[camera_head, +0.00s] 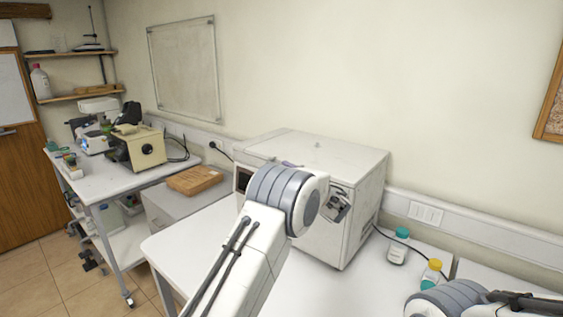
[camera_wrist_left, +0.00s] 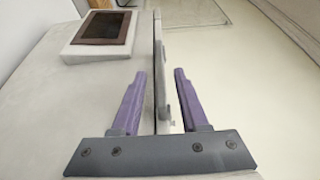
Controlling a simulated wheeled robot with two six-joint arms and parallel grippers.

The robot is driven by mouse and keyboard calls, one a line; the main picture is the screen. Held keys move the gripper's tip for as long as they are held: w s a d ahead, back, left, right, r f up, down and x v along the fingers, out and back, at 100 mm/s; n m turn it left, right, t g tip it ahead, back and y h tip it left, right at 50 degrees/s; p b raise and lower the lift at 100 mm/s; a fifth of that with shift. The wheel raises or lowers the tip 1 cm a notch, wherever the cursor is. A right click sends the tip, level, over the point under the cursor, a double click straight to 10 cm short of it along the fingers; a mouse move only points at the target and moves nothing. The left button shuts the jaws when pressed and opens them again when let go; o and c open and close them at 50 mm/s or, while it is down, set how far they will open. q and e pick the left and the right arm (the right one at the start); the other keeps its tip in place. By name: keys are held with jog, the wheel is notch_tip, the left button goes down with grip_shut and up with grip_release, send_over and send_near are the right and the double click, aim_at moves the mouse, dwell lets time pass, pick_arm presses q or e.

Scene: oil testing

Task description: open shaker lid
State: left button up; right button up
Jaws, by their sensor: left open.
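The shaker (camera_head: 355,225) is a large white box with a flat lid (camera_head: 325,148), standing on the white bench against the wall. The lid looks shut in the head view. My left arm crosses in front of the shaker and hides much of its front. The dark display panel (camera_wrist_left: 103,27) shows beyond. My right gripper is out of view.
Bottles with a teal cap (camera_head: 398,246) and a yellow cap (camera_head: 431,274) stand right of the shaker, near a black cable. Part of my right arm shows at bottom right. A brown wooden box (camera_head: 195,180) and a side table with instruments (camera_head: 135,150) are at the left.

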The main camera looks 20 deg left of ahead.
pick_arm(q)
jog(key=p+x, duration=0.1)
jog(key=x, duration=0.2)
jog(key=shift+w+a+r+p, duration=0.1)
jog(key=shift+w+a+p, duration=0.15)
jog(key=shift+a+p, duration=0.05)
jog(key=shift+w+a, duration=0.25)
grip_shut()
dwell(1.0)
